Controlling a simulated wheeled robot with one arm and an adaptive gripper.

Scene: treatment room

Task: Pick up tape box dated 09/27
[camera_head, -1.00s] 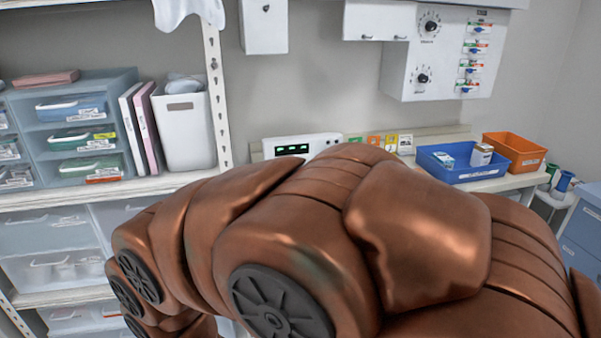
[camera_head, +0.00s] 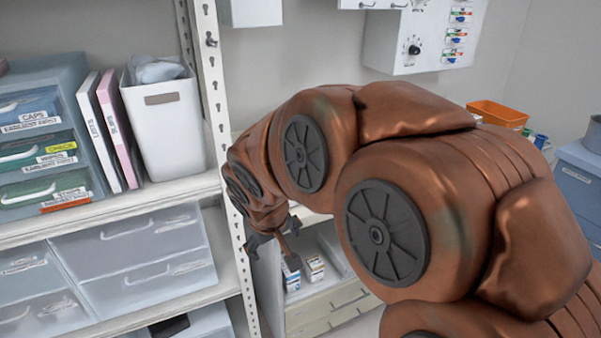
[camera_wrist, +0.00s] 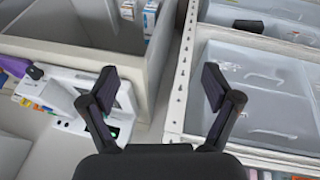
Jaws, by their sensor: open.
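Two small white boxes with coloured labels stand in an open grey compartment below counter height: a left box (camera_head: 292,279) and a right box (camera_head: 315,268). Their dates are too small to read, so I cannot tell which is the tape box dated 09/27.
A perforated shelf post (camera_head: 222,130) stands close beside my gripper. Clear drawers (camera_head: 135,250) and a white bin (camera_head: 165,130) are at left. The compartment's wall (camera_wrist: 75,52) and a white device (camera_wrist: 65,100) lie near my fingers. An orange bin (camera_head: 497,113) is at right.

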